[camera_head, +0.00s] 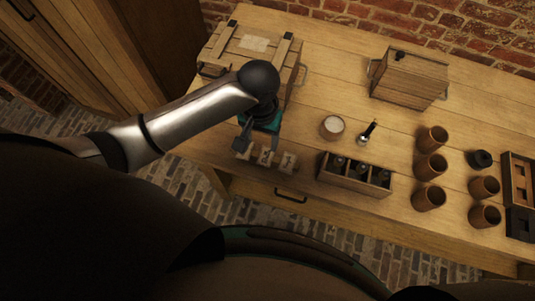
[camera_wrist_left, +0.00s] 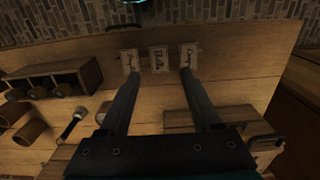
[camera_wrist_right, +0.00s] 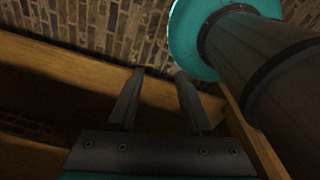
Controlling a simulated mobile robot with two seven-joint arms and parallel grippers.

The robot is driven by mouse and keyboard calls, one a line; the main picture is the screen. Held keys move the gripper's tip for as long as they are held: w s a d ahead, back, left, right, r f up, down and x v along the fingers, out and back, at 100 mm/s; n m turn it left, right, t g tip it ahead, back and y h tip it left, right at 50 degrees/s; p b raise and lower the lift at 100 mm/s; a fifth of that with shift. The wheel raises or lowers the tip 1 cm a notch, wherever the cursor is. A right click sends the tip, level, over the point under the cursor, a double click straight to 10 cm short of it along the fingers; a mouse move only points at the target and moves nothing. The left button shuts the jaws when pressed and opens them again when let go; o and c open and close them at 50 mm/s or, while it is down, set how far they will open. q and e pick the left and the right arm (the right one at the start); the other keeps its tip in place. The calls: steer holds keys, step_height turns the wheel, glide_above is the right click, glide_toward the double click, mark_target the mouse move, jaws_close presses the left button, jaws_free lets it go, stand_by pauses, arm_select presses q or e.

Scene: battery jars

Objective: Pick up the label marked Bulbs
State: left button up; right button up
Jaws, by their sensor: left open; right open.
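Three small pale labels lie in a row near the table's front edge. In the left wrist view the middle label (camera_wrist_left: 159,59) appears to read Bulbs; the writing is small. The label on its left (camera_wrist_left: 130,61) and the label on its right (camera_wrist_left: 188,55) carry other words that I cannot read surely. The middle label also shows in the head view (camera_head: 265,157). My left gripper (camera_wrist_left: 160,73) is open and empty above the row, its fingers spread to either side of the middle label. My right gripper (camera_wrist_right: 160,73) is open and empty, low beside a wooden edge.
A wooden crate (camera_head: 228,46) stands behind my left gripper. A compartment box (camera_head: 345,181) with dark items stands right of the labels. Beyond are a white-topped jar (camera_head: 332,127), a small metal tool (camera_head: 368,132), several brown cups (camera_head: 428,198) and a closed wooden box (camera_head: 411,78).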

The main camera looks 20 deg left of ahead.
arm_select(q)
steer(key=b, duration=0.1)
glide_above(263, 163)
step_height(263, 163, down, 6)
steer(key=shift+a+f, duration=0.1)
steer(key=shift+f, duration=0.15)
steer(key=f, duration=0.2)
steer(key=f+b, duration=0.1)
steer(key=f, duration=0.2)
steer(key=shift+d+f, duration=0.2)
steer(key=shift+f, duration=0.1)
arm_select(e)
steer(key=f, duration=0.2)
steer(key=shift+s+a+f, duration=0.15)
steer(key=shift+a+f, duration=0.1)
steer(key=shift+f, duration=0.1)
arm_select(q)
steer(key=shift+f, duration=0.3)
arm_select(e)
steer(key=shift+r, duration=0.15)
arm_select(q)
jaws_close()
steer(key=shift+r, duration=0.25)
arm_select(e)
steer(key=shift+f, duration=0.2)
